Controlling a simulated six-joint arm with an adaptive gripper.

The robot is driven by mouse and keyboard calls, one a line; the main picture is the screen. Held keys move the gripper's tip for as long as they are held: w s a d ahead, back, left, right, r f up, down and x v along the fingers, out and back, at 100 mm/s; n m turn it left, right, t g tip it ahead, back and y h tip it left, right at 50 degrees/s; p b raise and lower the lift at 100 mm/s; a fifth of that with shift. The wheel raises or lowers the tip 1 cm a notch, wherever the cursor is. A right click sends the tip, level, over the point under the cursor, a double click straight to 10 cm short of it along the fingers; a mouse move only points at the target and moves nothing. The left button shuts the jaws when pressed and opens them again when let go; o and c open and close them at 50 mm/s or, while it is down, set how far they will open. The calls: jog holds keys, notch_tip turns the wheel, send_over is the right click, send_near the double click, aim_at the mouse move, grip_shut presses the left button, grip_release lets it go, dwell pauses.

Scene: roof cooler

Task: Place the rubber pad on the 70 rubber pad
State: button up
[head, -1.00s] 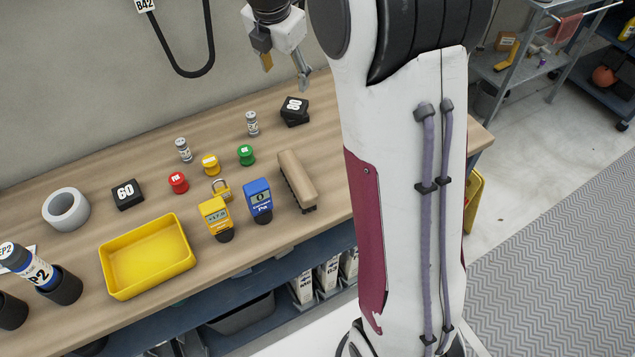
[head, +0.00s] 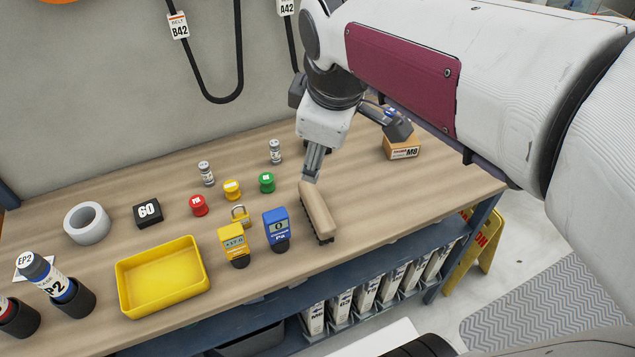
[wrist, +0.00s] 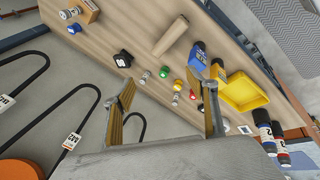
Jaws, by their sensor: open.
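A black rubber pad marked 60 (head: 148,212) lies flat on the bench behind the yellow tray. A black pad or stack of pads (wrist: 122,58) shows small in the wrist view, near the left fingertip in that picture. Its label is too small to read there, and in the head view my arm hides it. I cannot make out a pad marked 70. My gripper (head: 312,176) is above the bench, behind the tan block. In the wrist view my gripper (wrist: 171,88) is open, with nothing between its fingers.
A tan block (head: 317,213), blue gauge (head: 276,228), yellow gauge (head: 233,243) and padlock (head: 240,214) stand near the front. Red (head: 198,205), yellow (head: 232,189) and green (head: 266,182) knobs lie behind. A yellow tray (head: 190,245) and grey ring (head: 87,222) are left; a box (head: 402,146) is right.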

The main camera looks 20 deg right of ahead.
jog(key=s+a+f+m, duration=0.1)
jog(key=s+m, duration=0.3)
jog(key=s, duration=0.2)
jog(key=s+a+f+m+t+y, duration=0.1)
jog(key=s+a+f+m, duration=0.1)
jog(key=s+m, duration=0.3)
jog(key=shift+s+f+m, duration=0.3)
jog(key=shift+s, duration=0.65)
